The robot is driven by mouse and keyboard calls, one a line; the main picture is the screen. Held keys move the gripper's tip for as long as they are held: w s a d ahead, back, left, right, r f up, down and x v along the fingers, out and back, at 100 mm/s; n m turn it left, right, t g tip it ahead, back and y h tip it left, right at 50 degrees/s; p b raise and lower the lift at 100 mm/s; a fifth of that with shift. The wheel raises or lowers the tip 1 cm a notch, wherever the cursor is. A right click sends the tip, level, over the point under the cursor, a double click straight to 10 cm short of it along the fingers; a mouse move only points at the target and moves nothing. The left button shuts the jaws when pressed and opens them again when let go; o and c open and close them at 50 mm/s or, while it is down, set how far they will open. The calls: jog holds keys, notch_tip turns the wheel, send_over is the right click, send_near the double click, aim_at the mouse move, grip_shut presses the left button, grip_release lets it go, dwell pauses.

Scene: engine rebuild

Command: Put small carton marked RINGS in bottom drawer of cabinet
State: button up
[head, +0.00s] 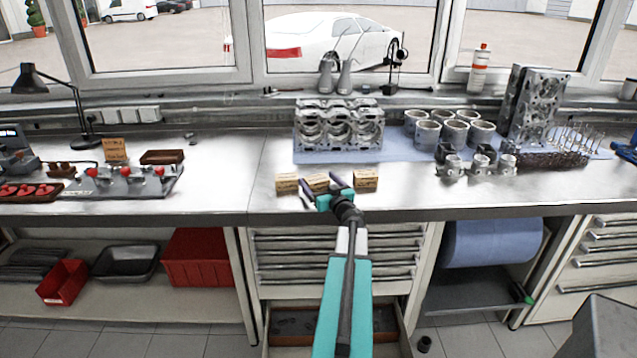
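Three small tan cartons stand in a row near the bench's front edge: a left carton (287,184), a middle carton (317,180) and a right carton (366,179). Their printing is too small to read, so I cannot tell which is marked RINGS. My gripper (320,184) is open, with one dark finger on either side of the middle carton; I cannot tell whether they touch it. The cabinet (283,252) is below the bench. Its bottom drawer (290,325) is pulled open, with dark contents or lining; my arm hides part of it.
An engine block (338,128) and several cylinder liners (428,133) stand behind the cartons on a blue mat. Piston parts (480,165) lie to the right. The bench (225,185) is clear left of the cartons. Red bins (196,257) sit on the lower left shelf.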

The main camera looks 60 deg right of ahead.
jog(key=shift+r, duration=0.15)
jog(key=shift+b+v, duration=0.55)
jog(key=shift+v, duration=5.45)
jog(key=shift+s, duration=0.1)
